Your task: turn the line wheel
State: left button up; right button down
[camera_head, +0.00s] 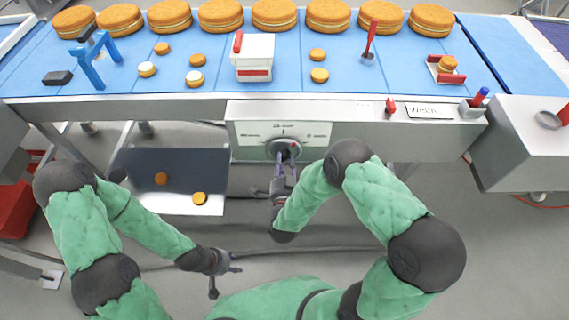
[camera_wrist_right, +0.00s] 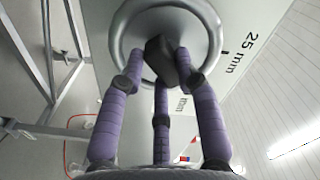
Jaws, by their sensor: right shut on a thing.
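The line wheel (camera_head: 284,148) is a grey round handwheel on the pale control panel (camera_head: 250,133) at the front of the line. In the right wrist view the wheel's ring (camera_wrist_right: 122,34) shows large, with a dark hub knob (camera_wrist_right: 160,55) at its middle. My right gripper (camera_head: 285,165) reaches up to the wheel from below. Its purple fingers (camera_wrist_right: 163,85) close around the dark knob. My left gripper (camera_head: 225,266) hangs low, well away from the wheel, over the floor; its fingers look spread and hold nothing visible.
The blue belt (camera_head: 210,75) carries large filled rounds (camera_head: 274,14) along the back, several small rounds, a white and red box (camera_head: 253,58) and a blue frame (camera_head: 95,60). A grey tray (camera_head: 180,204) with two small rounds stands below left. A grey box (camera_head: 530,140) stands right.

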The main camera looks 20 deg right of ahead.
jog(key=m+b, duration=0.1)
jog(key=m, duration=0.3)
jog(key=shift+a+f, duration=0.1)
jog(key=shift+a+m+b, duration=0.1)
jog(key=shift+m+b, duration=0.6)
jog(key=shift+m, duration=1.5)
jog(key=c, duration=0.9)
grip_release()
jog(key=v, duration=1.2)
